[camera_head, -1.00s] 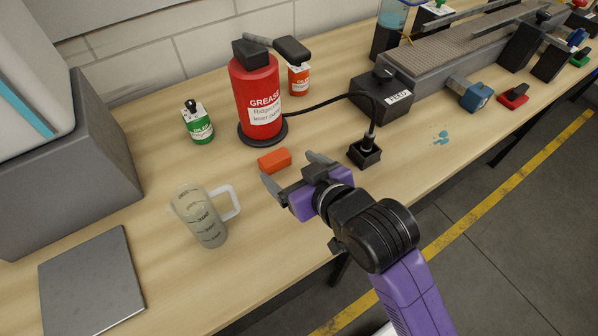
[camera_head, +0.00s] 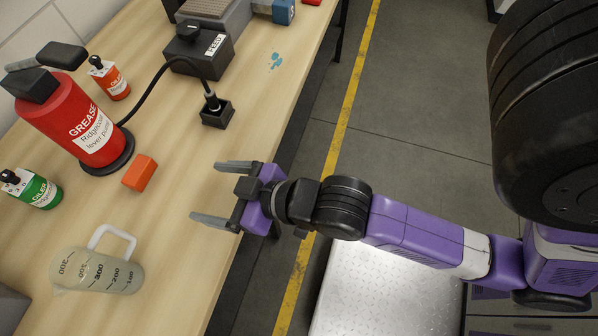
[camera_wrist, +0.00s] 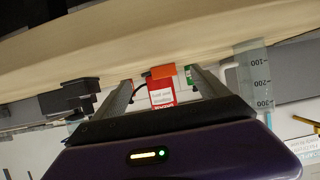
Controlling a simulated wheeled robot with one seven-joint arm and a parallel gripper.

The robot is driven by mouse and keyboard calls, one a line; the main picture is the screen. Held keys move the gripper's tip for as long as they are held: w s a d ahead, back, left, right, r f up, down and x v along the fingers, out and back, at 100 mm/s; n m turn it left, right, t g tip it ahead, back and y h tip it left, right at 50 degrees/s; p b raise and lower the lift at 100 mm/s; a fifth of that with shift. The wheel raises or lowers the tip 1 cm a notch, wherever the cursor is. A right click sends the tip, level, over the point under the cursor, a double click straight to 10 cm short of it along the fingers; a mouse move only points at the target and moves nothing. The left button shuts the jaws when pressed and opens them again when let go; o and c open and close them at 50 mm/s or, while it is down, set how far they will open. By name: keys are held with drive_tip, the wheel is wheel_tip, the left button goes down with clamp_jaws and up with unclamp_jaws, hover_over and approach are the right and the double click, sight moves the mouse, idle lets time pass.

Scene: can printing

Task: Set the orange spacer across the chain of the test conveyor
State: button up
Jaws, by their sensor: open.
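The orange spacer (camera_head: 140,173) lies on the wooden bench in front of the red grease pump. My gripper (camera_head: 205,191) is open and empty, to the right of the spacer near the bench's front edge, with a gap between them. In the wrist view the spacer (camera_wrist: 161,72) shows between the two fingers, farther off. The test conveyor (camera_head: 232,18) is at the top edge of the head view, behind the feed box; only its near end is in view.
The grease pump (camera_head: 82,125), green oiler (camera_head: 40,192) and orange oiler (camera_head: 113,82) stand behind the spacer. A measuring jug (camera_head: 100,272) stands nearer. A cable runs from a black socket (camera_head: 217,114) beside the feed box (camera_head: 200,52). Bench between spacer and gripper is clear.

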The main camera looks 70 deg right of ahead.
drive_tip(key=s+r+t, duration=0.1)
drive_tip(key=s, duration=1.6)
drive_tip(key=shift+d+r+t, duration=0.2)
drive_tip(key=shift+d+t, duration=0.1)
drive_tip(key=shift+s+r, duration=0.2)
drive_tip(key=shift+s, duration=0.15)
drive_tip(key=shift+c, duration=1.2)
drive_tip(key=shift+s+r, duration=0.1)
drive_tip(key=c, duration=0.4)
